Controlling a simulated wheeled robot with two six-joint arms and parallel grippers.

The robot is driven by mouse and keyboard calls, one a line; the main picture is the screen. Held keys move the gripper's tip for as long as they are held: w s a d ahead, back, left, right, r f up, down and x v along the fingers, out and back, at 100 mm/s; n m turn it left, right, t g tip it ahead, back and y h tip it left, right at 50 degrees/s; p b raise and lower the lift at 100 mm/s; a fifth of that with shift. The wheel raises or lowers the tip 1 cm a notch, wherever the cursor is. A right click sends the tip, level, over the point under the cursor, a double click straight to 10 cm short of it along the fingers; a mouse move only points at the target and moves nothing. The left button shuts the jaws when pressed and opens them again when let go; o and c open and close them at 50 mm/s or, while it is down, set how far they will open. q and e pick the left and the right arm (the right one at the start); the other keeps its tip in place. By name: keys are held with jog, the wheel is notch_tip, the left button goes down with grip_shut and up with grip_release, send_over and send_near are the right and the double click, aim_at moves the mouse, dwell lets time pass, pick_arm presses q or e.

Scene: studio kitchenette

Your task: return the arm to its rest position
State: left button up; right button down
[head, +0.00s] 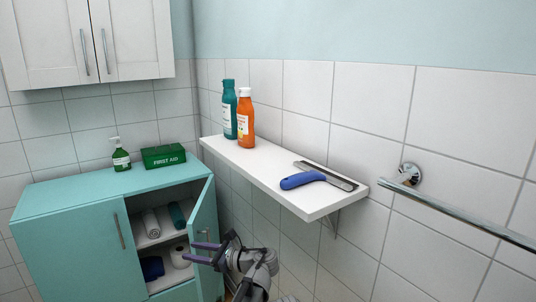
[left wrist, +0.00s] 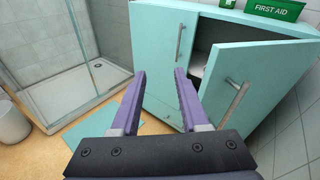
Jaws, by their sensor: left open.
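My left gripper (head: 191,252) is low in the head view, in front of the open teal cabinet (head: 75,230). In the left wrist view its two purple fingers (left wrist: 160,73) are spread apart with nothing between them. The cabinet's right door (head: 205,225) stands open, close to my gripper and arm. The door also shows in the left wrist view (left wrist: 265,85), to the right of the fingers. I cannot tell whether the gripper touches it. My right gripper is in neither view.
A white wall shelf (head: 255,172) holds two bottles, a blue-handled tool (head: 302,180) and a flat dark item. A towel rail (head: 470,225) juts out at right. A soap bottle (head: 121,158) and first aid box (head: 163,156) stand on the cabinet. Floor shows beside a shower tray (left wrist: 80,90).

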pick_arm(q)
jog(key=s+a+f+n+g+h, duration=0.2)
jog(key=s+a+f+n+h, duration=0.15)
jog(key=s+f+n, duration=0.35)
jog(key=s+d+f+n+g+h, duration=0.3)
jog(key=s+d+f+n+h, duration=0.4)
jog(key=s+f+n+h, duration=0.45)
jog(key=s+d+r+m+p, duration=0.1)
jog(key=d+r+p, duration=0.4)
jog(key=r+p, duration=0.7)
jog(key=s+d+r+m+p, duration=0.1)
jog(key=s+d+r+p, duration=0.2)
jog(key=r+p, duration=0.9)
jog(key=d, duration=0.3)
jog(key=shift+s+d+g+y, duration=0.2)
jog(key=shift+d+g+y, duration=0.1)
